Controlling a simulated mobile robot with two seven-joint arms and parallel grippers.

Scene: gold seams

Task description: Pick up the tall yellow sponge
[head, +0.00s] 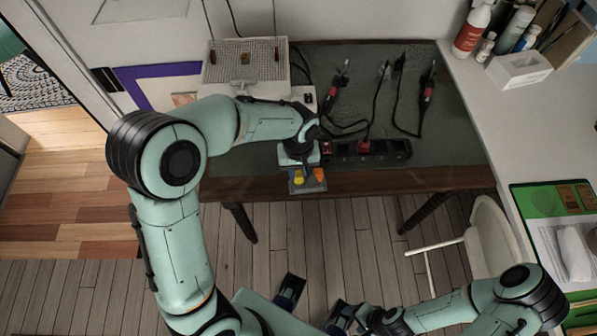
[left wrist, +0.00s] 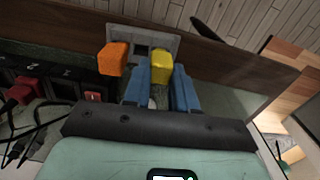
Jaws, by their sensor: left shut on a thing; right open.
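The yellow sponge (head: 298,177) is an upright block beside an orange block (head: 319,175), at a small grey tray (head: 307,187) by the table's front edge. In the left wrist view the yellow sponge (left wrist: 162,68) is between the blue fingers of my left gripper (left wrist: 160,85), which is shut on it. The orange block (left wrist: 114,58) stands apart to the left of the fingers. In the head view my left gripper (head: 300,162) is over the tray and its arm hides part of the table. My right gripper (head: 338,316) is open and empty, low over the floor.
The dark table (head: 440,155) holds a black power strip (head: 370,152), cables and red-handled tools (head: 428,90). A white perforated box (head: 240,62) is at the back left. A white chair (head: 485,240) stands at right, and a counter (head: 530,130) with bottles lies beyond.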

